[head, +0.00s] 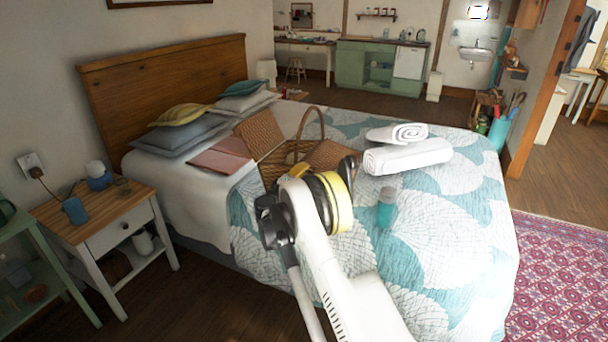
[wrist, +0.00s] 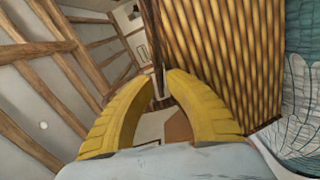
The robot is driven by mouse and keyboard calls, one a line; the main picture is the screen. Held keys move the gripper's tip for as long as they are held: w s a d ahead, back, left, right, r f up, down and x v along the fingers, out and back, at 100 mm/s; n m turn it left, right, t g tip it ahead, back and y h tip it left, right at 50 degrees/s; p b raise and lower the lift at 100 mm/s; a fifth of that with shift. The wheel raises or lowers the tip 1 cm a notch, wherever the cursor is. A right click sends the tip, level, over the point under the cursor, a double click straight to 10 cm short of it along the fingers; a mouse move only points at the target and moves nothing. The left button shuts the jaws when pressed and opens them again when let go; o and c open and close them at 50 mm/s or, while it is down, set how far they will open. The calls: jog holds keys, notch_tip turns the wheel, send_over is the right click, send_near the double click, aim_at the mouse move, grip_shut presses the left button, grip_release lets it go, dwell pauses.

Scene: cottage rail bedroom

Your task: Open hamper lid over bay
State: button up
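A wicker hamper (head: 290,150) with a tall hooped handle (head: 322,122) sits on the bed. Its left lid (head: 260,134) is raised and leans toward the pillows. Its right lid (head: 328,155) lies over the right part, partly behind my gripper. My gripper is at the hamper's near right side; its fingertips are hard to make out in the head view. In the wrist view, the yellow fingertips (wrist: 161,78) are close together, with a dark wicker edge at the narrow gap. A woven wicker panel (wrist: 222,50) fills the view right of them. Whether the fingers touch or pinch that edge is unclear.
A nightstand (head: 90,212) stands left of the bed. The quilt's right side is clear.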

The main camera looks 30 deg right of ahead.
jog(key=shift+w+d, duration=0.3)
jog(key=shift+d, duration=0.05)
grip_shut()
jog(key=shift+r, duration=0.1)
jog(key=shift+r, duration=0.15)
